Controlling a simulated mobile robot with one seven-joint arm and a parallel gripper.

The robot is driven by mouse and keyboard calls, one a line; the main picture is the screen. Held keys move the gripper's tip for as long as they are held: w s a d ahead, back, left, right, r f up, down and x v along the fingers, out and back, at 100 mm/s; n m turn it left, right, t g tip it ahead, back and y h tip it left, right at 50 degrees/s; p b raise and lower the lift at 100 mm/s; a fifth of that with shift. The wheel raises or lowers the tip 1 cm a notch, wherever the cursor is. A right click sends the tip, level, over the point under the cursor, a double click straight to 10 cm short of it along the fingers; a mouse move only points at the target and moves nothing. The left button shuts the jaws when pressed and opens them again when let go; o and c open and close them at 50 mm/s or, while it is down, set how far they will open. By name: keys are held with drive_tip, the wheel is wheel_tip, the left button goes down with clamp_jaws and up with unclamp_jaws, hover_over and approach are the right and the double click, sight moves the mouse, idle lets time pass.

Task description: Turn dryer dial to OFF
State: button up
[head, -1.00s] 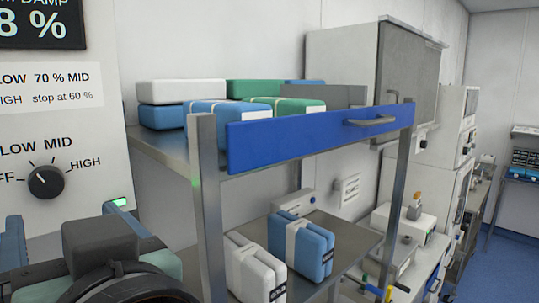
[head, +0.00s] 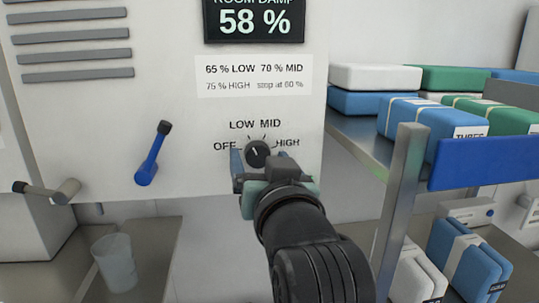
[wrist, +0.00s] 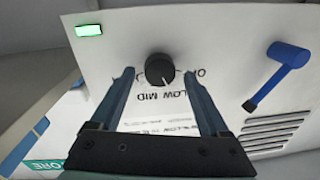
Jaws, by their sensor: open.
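The black round dial (head: 257,154) is on the white dryer front (head: 180,100), with OFF to its left, LOW and MID above and HIGH to its right. Its white mark seems to point up and slightly left, roughly toward LOW. My gripper (head: 270,166) is open in front of the dial, and its body hides the area just below it. In the wrist view, which is upside down, the dial (wrist: 159,69) sits between the two finger tips, with a gap on each side. I cannot tell how deep the fingers reach around it.
A display (head: 255,20) above reads 58 %, over a sign saying stop at 60 %. A blue lever (head: 152,155) and a grey handle (head: 50,190) are to the left. A shelf rack post (head: 400,205) stands close on the right. A clear cup (head: 115,262) is below.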

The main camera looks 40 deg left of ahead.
drive_tip(key=shift+c, duration=0.2)
clamp_jaws()
idle(0.3)
drive_tip(key=n+b, duration=0.4)
drive_tip(key=shift+f+n, duration=0.1)
drive_tip(key=shift+n, duration=0.2)
drive_tip(key=n+b, duration=0.3)
drive_tip(key=n, duration=0.2)
drive_tip(key=shift+s+h, duration=0.15)
drive_tip(key=shift+h, duration=0.25)
drive_tip(key=shift+a, duration=0.1)
